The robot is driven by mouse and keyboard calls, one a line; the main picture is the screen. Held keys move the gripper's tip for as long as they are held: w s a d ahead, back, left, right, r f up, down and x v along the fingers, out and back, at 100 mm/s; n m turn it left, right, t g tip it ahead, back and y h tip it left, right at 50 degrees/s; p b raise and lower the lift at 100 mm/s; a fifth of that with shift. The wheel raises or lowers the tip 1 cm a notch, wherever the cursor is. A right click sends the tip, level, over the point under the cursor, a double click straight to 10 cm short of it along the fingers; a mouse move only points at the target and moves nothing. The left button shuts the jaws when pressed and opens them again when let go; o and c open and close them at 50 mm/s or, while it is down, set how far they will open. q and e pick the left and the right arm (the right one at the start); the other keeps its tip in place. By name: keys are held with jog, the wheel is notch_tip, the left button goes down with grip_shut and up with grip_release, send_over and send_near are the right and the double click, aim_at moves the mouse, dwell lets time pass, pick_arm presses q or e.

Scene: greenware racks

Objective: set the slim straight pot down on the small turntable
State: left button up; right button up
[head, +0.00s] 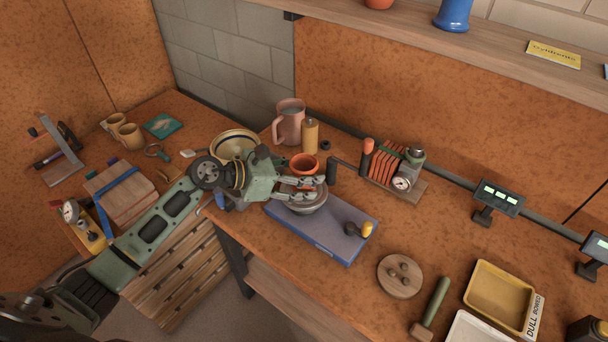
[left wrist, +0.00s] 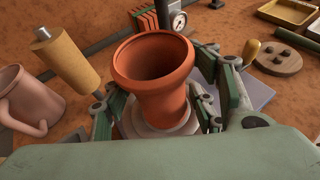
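The terracotta-orange pot (left wrist: 158,85) stands upright between the fingers of my left gripper (left wrist: 158,112). Its rim flares and its body is narrower below. In the head view the pot (head: 303,163) shows its rim above the gripper (head: 308,188), whose fingers hide much of its body. The fingers lie along both sides of the pot and appear shut on it. The small grey turntable (head: 309,208) is directly beneath; its pale disc (left wrist: 140,130) also shows under the pot in the left wrist view. Whether the base touches the disc is hard to tell. My right gripper is not in view.
The turntable stands on a blue board (head: 325,236) with a dark, yellow-ended tool (head: 357,230). Behind are a pink mug (head: 289,125), a yellow-brown cylinder (head: 310,137) and a bowl (head: 233,140). A dark cylinder (head: 332,169) stands close right, before a rack (head: 385,166) with a gauge.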

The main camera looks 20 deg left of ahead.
pick_arm(q)
jog(key=shift+o, duration=1.2)
jog(key=shift+s, duration=0.1)
